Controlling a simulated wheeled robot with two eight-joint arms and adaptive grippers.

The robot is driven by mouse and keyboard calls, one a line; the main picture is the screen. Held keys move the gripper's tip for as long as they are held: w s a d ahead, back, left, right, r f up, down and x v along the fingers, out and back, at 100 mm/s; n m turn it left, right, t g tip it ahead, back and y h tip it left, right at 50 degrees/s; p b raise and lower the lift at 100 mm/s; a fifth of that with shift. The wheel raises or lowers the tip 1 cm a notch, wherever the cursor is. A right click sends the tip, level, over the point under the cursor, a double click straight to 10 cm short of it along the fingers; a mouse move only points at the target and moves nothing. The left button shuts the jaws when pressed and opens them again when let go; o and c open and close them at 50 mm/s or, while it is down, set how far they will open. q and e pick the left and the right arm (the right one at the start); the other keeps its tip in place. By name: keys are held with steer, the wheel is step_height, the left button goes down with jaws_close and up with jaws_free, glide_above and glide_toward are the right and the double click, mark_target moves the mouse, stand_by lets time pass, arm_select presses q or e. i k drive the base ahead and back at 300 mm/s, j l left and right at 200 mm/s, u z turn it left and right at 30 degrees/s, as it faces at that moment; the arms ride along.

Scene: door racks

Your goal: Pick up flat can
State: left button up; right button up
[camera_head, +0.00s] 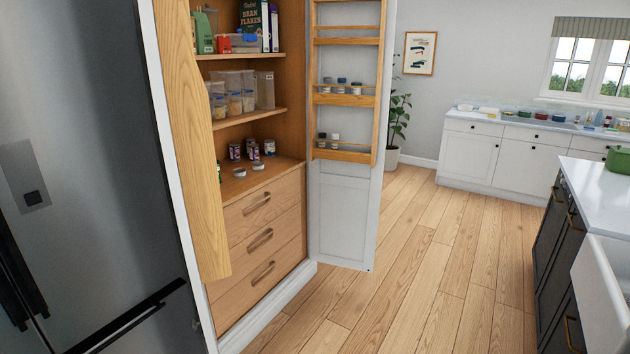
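Two short flat cans sit on the lowest open shelf of the pantry cupboard. One flat can (239,172) is at the left, and another flat can (258,166) is just right of it. Several taller dark-labelled cans (254,153) stand behind them on the same shelf. Which flat can is the task's one I cannot tell. Neither of my grippers shows in the head view.
The right cupboard door (345,210) stands open with door racks (342,100) holding small jars. The left door (191,130) is also open. A fridge (85,150) is at the left. The wooden floor (400,270) is clear; a counter (603,190) stands right.

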mark_target(258, 167)
steer(key=i+l+z, duration=0.15)
steer(key=i+z, duration=0.15)
steer(key=i, duration=0.4)
steer(key=i+z, duration=0.35)
steer(key=i, duration=0.35)
steer(key=i+j+u, duration=0.1)
steer(key=i+u, duration=0.25)
steer(key=i, duration=0.25)
steer(key=i+u, duration=0.3)
steer(key=i, duration=0.3)
